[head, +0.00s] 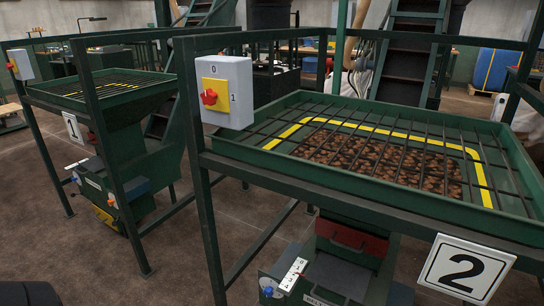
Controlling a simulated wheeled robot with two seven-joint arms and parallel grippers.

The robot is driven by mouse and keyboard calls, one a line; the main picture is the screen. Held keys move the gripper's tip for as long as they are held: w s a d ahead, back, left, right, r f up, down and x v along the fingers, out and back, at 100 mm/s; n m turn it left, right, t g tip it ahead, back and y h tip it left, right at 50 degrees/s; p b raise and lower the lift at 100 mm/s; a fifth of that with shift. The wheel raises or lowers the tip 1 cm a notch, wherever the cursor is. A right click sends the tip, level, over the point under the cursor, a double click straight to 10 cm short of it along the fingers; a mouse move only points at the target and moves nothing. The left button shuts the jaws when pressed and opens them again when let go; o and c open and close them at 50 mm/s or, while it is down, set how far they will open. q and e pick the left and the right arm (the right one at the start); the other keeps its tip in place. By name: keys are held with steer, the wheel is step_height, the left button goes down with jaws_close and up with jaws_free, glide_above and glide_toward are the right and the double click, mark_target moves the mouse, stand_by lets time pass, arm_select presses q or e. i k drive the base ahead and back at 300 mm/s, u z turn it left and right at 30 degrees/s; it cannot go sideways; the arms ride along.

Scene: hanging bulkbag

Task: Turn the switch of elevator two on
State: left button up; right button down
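The switch of elevator two (226,92) is a white box with a yellow plate, mounted on the near left corner post of the elevator two frame. The elevator two sign (465,270), a white plate with a black 2, hangs on the front rail at lower right. Neither of my grippers is in view.
Elevator two's green hopper (270,158) holds brown material under a grate. Elevator one (110,95), marked 1, stands at left with a similar switch (20,64). Green rails and posts surround both. Brown floor (180,245) is open between them. A blue container (496,70) stands at back right.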

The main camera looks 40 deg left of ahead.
mark_target(209, 97)
steer(key=u, duration=1.65)
